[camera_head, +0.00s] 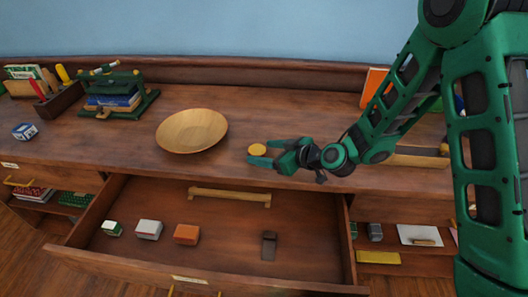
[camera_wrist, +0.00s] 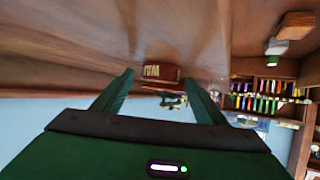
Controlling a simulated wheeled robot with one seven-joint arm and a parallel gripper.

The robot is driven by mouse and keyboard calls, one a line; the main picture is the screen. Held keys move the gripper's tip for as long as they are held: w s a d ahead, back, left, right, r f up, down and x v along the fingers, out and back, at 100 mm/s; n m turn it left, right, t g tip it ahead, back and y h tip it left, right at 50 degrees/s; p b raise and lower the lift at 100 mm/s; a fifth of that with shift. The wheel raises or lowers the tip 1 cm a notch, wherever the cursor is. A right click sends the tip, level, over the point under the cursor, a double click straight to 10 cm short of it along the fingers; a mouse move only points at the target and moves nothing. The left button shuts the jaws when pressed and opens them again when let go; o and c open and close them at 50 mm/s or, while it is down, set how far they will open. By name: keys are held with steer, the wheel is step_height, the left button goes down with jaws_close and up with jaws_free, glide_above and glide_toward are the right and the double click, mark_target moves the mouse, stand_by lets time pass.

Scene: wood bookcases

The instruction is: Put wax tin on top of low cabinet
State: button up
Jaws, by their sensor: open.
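A small round yellow tin (camera_head: 257,149), which looks like the wax tin, is on or just above the brown wooden cabinet top (camera_head: 300,115), near its front edge. My gripper (camera_head: 260,153) is open, with its green fingers pointing left at the tin. The tin appears at the fingertips, partly between them; I cannot tell whether they touch it. In the wrist view both fingers (camera_wrist: 158,78) are apart, the cabinet surface shows upside down, and I cannot make out the tin.
A wooden bowl (camera_head: 192,131) stands left of the tin. A green rack with books (camera_head: 113,100) is farther left. Below, an open drawer (camera_head: 215,235) holds several small boxes and a dark item. The cabinet top behind the tin is clear.

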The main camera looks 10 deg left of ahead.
steer(key=v, duration=1)
steer(key=shift+s+d+r, duration=0.15)
steer(key=shift+s+d, duration=0.05)
steer(key=shift+d, duration=0.1)
